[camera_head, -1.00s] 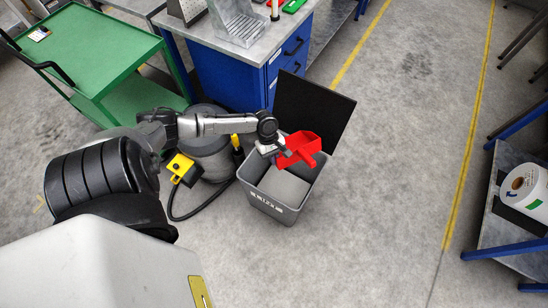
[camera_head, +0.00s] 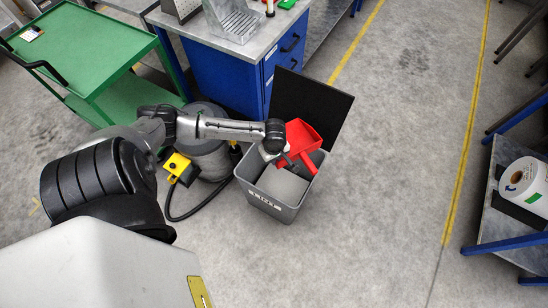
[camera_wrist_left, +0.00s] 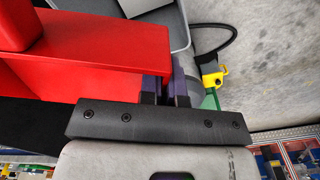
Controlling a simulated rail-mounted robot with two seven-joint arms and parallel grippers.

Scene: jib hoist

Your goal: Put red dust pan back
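The red dust pan (camera_head: 303,137) is in the air above the open grey bin (camera_head: 269,200), near the raised black lid. Its handle points toward the lower right of the head view. My left gripper (camera_head: 283,159) is at the pan's left side, over the bin. My right gripper is not in view.
A black panel (camera_head: 312,106) stands up behind the bin. A blue cabinet (camera_head: 232,75) with a metal top and a green cart (camera_head: 85,45) are beyond. A yellow box with a black cable (camera_head: 179,167) lies left of the bin.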

